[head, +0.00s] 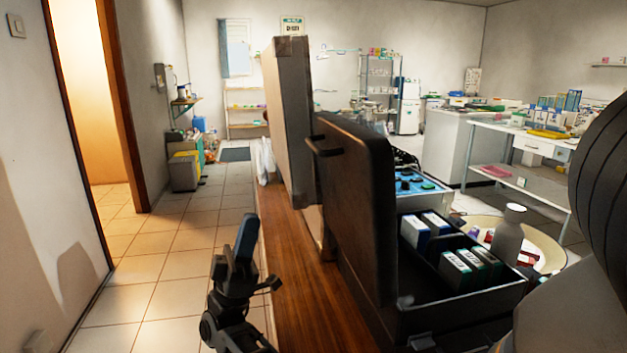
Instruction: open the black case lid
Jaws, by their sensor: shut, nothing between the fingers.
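The black case (470,312) stands on a wooden surface at the right of the head view. Its black lid (358,205) is raised, standing about upright on the case's left side, with a handle at its upper left edge. The open case shows compartments holding several small white, blue and green boxes (465,268). My gripper (246,240) is shut and empty at the lower middle, left of the lid and apart from it in the picture. The lid hides part of the case's left side.
Behind the black case, another raised panel (288,125) stands beside a unit with a blue control face (412,184). A grey bottle (509,235) is at the right. The wooden surface (300,290) is bare left of the lid. Tiled floor (180,270) lies open at the left.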

